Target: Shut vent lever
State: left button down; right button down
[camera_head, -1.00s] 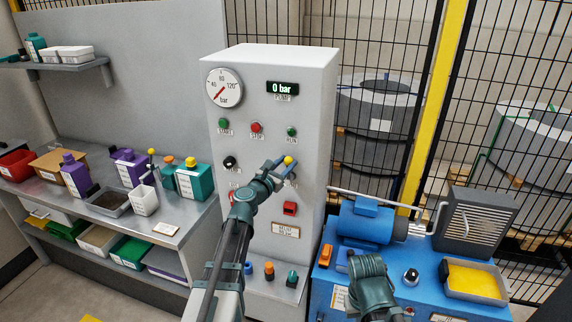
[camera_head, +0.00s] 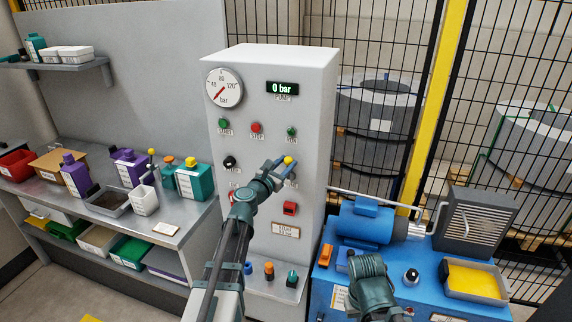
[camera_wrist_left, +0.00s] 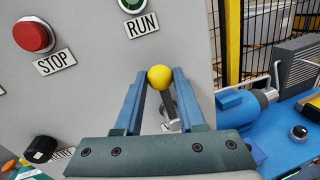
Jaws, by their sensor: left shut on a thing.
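The vent lever has a yellow ball knob (camera_head: 289,160) and a grey stem, on the front of the light grey control cabinet. My left gripper (camera_head: 283,164) is at the lever, its blue fingers shut on it. In the left wrist view, the yellow knob (camera_wrist_left: 160,77) sits between the two fingertips, just under the RUN label, and the grey stem runs down from it between the fingers. The stem's lower end and its label are partly hidden. My right arm shows at the bottom of the head view; its fingers cannot be made out clearly.
The cabinet (camera_head: 270,110) carries a round gauge (camera_head: 224,88), a display (camera_head: 283,88) reading 0 bar, and several buttons around the lever. A blue pump unit (camera_head: 400,285) with a motor stands to the right. A bench (camera_head: 180,225) with bottles stands left.

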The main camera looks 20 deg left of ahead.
pick_arm(q)
jog(key=shift+a, duration=0.15)
dwell(0.4)
jog(key=a+f+n+t+y+b, duration=0.2)
jog(key=a+f+n+b, duration=0.5)
jog(key=n+b, duration=0.5)
jog(key=shift+w+a+f+n+t+y+b, duration=0.15)
jog(key=shift+f+n+t+y+b, duration=0.35)
jog(key=shift+n, duration=3.6)
jog(key=shift+f, duration=0.2)
jog(key=c, duration=0.5)
grip_release()
